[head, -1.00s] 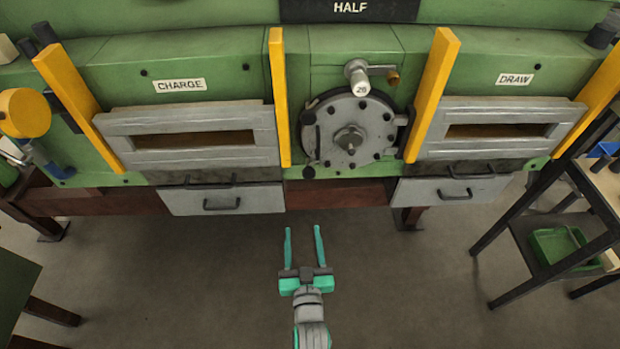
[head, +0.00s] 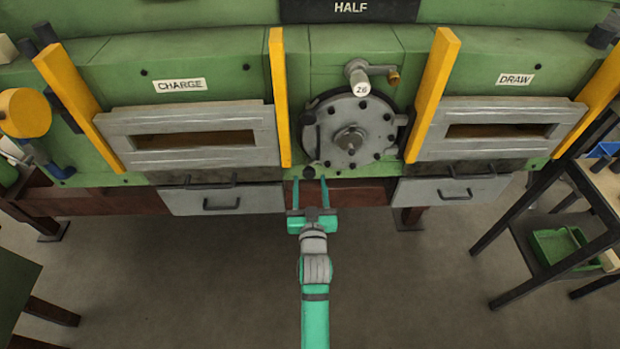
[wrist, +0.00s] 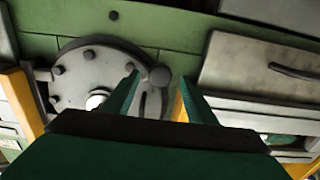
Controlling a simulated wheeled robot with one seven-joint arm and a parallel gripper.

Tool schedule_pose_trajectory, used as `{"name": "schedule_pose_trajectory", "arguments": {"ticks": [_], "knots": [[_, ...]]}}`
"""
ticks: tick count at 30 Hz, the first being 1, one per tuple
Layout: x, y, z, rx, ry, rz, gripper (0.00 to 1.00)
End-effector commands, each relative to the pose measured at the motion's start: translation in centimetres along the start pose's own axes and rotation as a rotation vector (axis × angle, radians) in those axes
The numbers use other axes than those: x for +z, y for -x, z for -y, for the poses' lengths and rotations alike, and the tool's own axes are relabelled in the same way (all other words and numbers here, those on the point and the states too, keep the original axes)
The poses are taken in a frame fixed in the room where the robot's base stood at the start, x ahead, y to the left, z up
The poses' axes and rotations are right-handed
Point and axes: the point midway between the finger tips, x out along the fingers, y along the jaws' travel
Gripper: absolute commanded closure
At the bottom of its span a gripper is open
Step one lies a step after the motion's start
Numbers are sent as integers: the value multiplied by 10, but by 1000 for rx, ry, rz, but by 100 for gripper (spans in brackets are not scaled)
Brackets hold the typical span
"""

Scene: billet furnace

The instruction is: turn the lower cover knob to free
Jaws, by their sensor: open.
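The lower cover knob (head: 309,172) is a small dark round knob at the lower left edge of the round grey cover (head: 374,137) in the head view. In the wrist view the knob (wrist: 160,77) is a grey disc showing between my fingers, beside the bolted cover (wrist: 75,88). My gripper (head: 310,182) is open and empty, its fingertips just below the knob in the head view. I cannot tell whether either finger touches it. The wrist view shows part of the cover hidden behind the near finger and palm.
A yellow post (head: 280,100) stands left of the cover and another (head: 432,95) right of it. Grey drawers (head: 222,200) (head: 450,190) with handles flank the gripper below. The floor in front is clear.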

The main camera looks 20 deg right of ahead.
Motion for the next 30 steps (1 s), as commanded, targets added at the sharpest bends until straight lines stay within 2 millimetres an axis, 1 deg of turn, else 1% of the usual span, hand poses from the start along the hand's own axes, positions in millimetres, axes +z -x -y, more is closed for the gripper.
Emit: {"name": "schedule_pose_trajectory", "arguments": {"ticks": [1, 6, 10, 17, 18, 20, 21, 23, 25, 30], "knots": [[0, -7, 0, 0, 0, 0, 48], [0, -21, 0, 0, -1, 0, 48], [0, -24, 0, 0, -1, 0, 48], [0, -25, 0, 0, -1, 0, 48], [0, -25, 0, 0, -1, 0, 53], [0, -25, 0, 0, -1, 0, 68], [0, -25, 0, 0, -1, 0, 77], [0, -24, 0, 0, -1, 0, 90], [0, -25, -2, 0, -1, 0, 90], [0, -25, -1, 1, -11, 0, 90]]}}
